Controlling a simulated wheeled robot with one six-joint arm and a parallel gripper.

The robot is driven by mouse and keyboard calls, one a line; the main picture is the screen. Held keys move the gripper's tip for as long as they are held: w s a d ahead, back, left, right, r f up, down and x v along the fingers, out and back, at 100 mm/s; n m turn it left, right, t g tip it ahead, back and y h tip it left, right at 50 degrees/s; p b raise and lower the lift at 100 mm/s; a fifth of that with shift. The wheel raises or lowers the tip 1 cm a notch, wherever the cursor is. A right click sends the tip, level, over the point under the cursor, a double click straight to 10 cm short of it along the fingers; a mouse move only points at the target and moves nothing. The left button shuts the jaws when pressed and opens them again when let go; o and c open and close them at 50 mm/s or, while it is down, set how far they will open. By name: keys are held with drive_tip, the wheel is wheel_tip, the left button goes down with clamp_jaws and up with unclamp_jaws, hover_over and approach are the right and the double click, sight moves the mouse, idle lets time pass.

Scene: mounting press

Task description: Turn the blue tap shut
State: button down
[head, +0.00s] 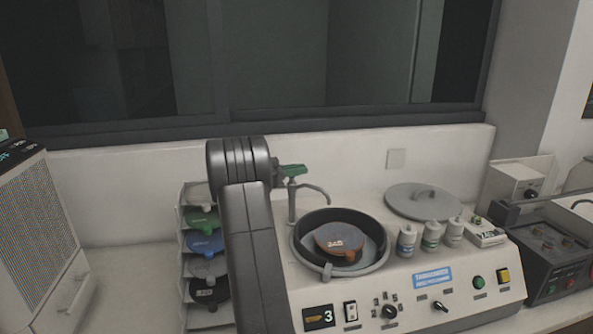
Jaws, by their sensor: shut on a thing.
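No blue tap shows in the head view. A tap with a green handle (293,170) and a curved grey spout (315,189) stands behind the round dark bowl on the machine. My dark arm rises at left of centre, just left of this tap, and covers what lies behind it. I cannot tell what the gripper touches.
A grinder-polisher (440,275) with knobs and buttons fills the front right. Its bowl (297,257) holds a brown disc (339,240). A rack of coloured discs (203,222) stands left of my arm. Small bottles (431,236) and a grey lid (424,202) sit right.

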drive_tip(key=shift+m+g, duration=0.5)
drive_tip(key=shift+g, duration=0.2)
drive_tip(key=shift+g+h, duration=0.3)
drive_tip(key=c, duration=1.5)
unclamp_jaws()
drive_tip(key=shift+d, duration=0.1)
wheel_tip(320, 180, up, 10)
drive_tip(key=shift+r+b, duration=0.1)
drive_tip(key=shift+b, duration=0.9)
drive_tip(key=shift+f, duration=0.2)
wheel_tip(320, 180, down, 10)
drive_tip(key=shift+p, duration=1.1)
drive_tip(key=shift+s+r+t, duration=0.1)
drive_tip(key=shift+r+t, duration=0.05)
drive_tip(key=shift+t, duration=0.25)
